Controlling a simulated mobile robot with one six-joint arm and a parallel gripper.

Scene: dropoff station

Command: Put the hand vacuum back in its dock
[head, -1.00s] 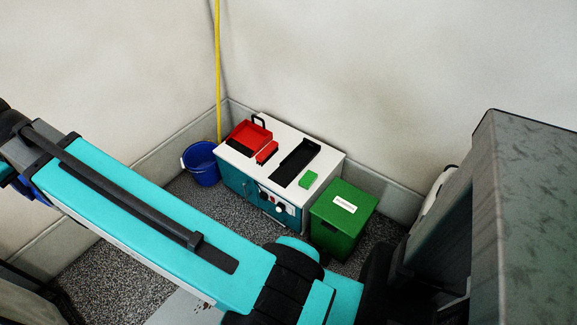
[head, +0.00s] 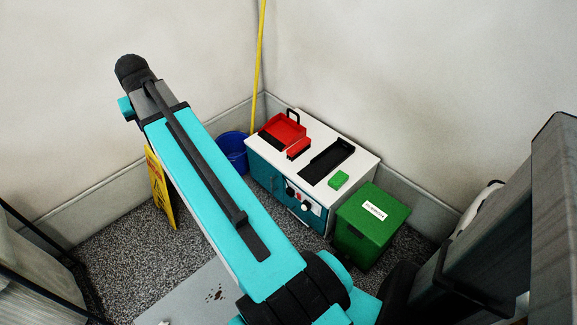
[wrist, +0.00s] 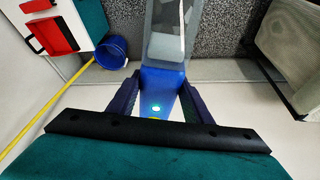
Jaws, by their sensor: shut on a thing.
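The hand vacuum (wrist: 160,85) shows in the wrist view, with a blue body and a translucent grey front part. My gripper (wrist: 157,98) is shut on its blue body, a dark finger on each side. A small light glows on the blue body. The vacuum and gripper are not visible in the head view, where my teal arm reaches up and left. A long black tray (head: 327,163), which looks like the dock, is empty on the white cabinet top (head: 355,158).
A red dustpan (head: 282,131), a red brush (head: 299,148) and a green sponge (head: 339,180) lie on the cabinet. A green bin (head: 372,225) stands beside it. A blue bucket (head: 233,150), yellow pole (head: 258,60) and yellow sign (head: 159,188) stand near the wall.

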